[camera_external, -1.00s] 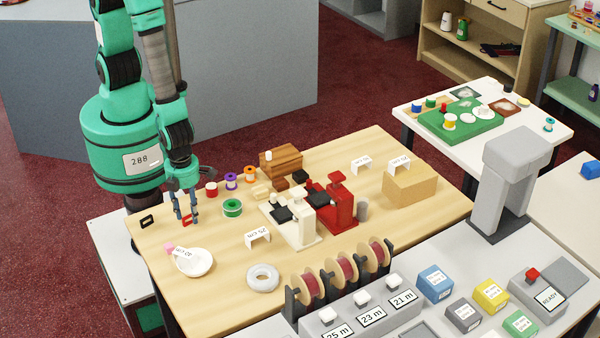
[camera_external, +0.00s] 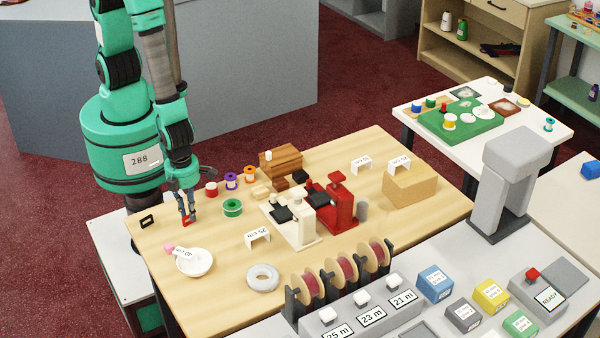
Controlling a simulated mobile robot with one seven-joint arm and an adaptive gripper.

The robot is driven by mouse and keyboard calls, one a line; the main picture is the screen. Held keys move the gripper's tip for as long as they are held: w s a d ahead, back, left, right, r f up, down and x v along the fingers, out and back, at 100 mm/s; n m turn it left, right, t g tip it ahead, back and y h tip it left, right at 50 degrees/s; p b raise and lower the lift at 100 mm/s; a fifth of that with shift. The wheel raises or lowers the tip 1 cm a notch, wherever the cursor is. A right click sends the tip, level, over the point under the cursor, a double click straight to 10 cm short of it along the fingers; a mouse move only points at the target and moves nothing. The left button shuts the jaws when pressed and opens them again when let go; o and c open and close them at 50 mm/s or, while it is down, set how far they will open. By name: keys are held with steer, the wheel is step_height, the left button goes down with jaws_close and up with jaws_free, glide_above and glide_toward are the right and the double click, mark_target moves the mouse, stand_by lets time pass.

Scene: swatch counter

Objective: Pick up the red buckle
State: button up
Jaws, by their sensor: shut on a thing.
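The red buckle (camera_external: 186,222) is a small red frame at the left part of the wooden table (camera_external: 350,259). My gripper (camera_external: 187,218) points down with its fingertips at the buckle and is shut on it. The fingers hide part of the buckle. I cannot tell whether the buckle still touches the table.
A black buckle (camera_external: 147,221) lies to the left, near the table edge. A white dish (camera_external: 196,263) with a tag and something pink is in front. A green ribbon spool (camera_external: 232,208) and a red spool (camera_external: 211,189) stand to the right and behind.

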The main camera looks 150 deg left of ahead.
steer(key=shift+r, duration=0.5)
steer(key=r, duration=0.1)
steer(key=r+p, duration=0.1)
steer(key=shift+s+r, duration=0.2)
steer(key=shift+r, duration=0.2)
steer(key=s+d+r+p, duration=0.1)
steer(key=s, duration=1.4)
steer(key=shift+s+p, duration=0.25)
steer(key=shift+p, duration=0.05)
